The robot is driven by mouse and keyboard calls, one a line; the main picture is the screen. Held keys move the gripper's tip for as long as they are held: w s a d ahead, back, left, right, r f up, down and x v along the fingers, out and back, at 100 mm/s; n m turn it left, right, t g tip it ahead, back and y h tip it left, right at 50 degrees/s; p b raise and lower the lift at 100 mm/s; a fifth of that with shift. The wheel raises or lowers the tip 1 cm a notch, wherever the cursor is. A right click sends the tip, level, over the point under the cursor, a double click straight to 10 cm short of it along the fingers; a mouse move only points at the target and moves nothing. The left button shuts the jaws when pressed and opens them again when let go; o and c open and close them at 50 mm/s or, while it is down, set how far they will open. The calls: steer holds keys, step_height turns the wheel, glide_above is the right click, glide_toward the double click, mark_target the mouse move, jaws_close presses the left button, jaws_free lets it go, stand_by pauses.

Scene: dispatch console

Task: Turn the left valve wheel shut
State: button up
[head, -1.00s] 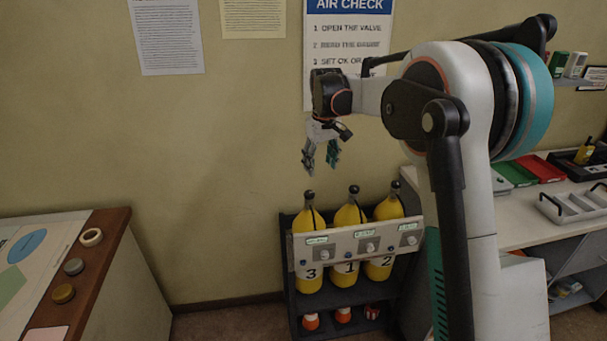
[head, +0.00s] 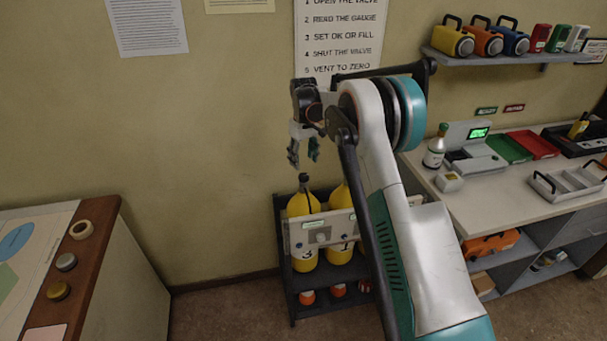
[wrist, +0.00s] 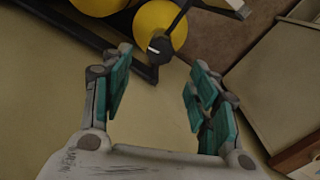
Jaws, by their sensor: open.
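The left yellow cylinder (head: 303,203) stands in a dark rack (head: 283,240), with a black valve wheel (head: 304,179) on its top. My gripper (head: 303,155) hangs fingers-down just above this wheel in the head view, open and empty. In the wrist view the black wheel (wrist: 160,48) shows beyond the gap between the spread fingertips (wrist: 161,62), over the yellow cylinder (wrist: 163,20). I see no contact between fingers and wheel. A second yellow cylinder (head: 338,198) stands to the right, its top partly hidden by my arm.
A pale labelled panel (head: 312,236) crosses the cylinders' front. A console desk (head: 100,260) stands at left, with open floor between it and the rack. A workbench (head: 500,200) with trays stands at right, below a shelf (head: 520,58). A checklist poster (head: 340,40) hangs behind.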

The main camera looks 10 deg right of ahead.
mark_target(304, 176)
step_height(304, 176, down, 7)
steer(key=shift+b, duration=0.3)
steer(key=shift+c, duration=0.5)
steer(key=c, duration=1)
